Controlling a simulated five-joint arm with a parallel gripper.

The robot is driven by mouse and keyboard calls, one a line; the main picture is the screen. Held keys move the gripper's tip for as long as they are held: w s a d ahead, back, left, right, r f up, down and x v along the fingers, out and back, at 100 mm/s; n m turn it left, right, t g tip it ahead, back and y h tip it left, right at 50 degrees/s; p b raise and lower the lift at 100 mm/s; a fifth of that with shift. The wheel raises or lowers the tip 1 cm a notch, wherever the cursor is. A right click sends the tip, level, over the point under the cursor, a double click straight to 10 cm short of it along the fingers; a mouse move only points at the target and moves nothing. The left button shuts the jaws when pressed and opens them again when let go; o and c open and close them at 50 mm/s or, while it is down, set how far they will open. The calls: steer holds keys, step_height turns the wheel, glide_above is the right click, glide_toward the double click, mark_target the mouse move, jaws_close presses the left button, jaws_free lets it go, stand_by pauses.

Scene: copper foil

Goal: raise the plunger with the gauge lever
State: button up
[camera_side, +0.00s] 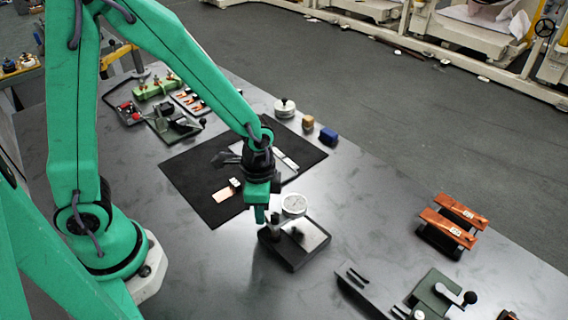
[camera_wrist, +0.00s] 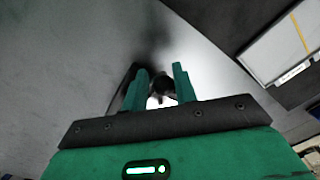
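The dial gauge (camera_side: 294,204) has a round white face and stands over a dark base with a shiny plate (camera_side: 316,236), right of the black mat in the side view. A small dark part, which may be the lever or plunger, shows near the plate's middle. My gripper (camera_side: 260,214) points down at the gauge stand's left rear corner. In the wrist view my gripper (camera_wrist: 161,78) has its two green fingers apart. A dark, rounded part (camera_wrist: 163,92) shows between or beyond them, with a bright white patch below it. I cannot tell whether the fingers touch it. The plunger is not clear.
Copper-topped blocks (camera_side: 448,228) and a green fixture (camera_side: 436,293) stand right.

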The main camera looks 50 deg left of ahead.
steer(key=shift+o, duration=1.1)
steer(key=shift+w+d+r, duration=0.1)
steer(key=shift+w+d, duration=0.05)
steer(key=shift+w, duration=0.2)
steer(key=shift+r, duration=0.2)
steer(key=shift+s+r, duration=0.2)
steer(key=shift+r, duration=3.05)
steer(key=shift+a+r+n+t, duration=0.3)
steer(key=shift+a+r, duration=0.05)
steer(key=shift+r, duration=0.15)
steer(key=s+a+r+n+t, duration=0.2)
steer(key=s+a+r+n, duration=0.2)
steer(key=r, duration=0.2)
steer(key=s+a+r+n+t, duration=0.3)
steer(key=a+r+n, duration=0.1)
steer(key=r, duration=0.3)
steer(key=shift+s+a+r, duration=0.15)
steer(key=shift+s+r, duration=0.1)
steer(key=shift+s, duration=0.1)
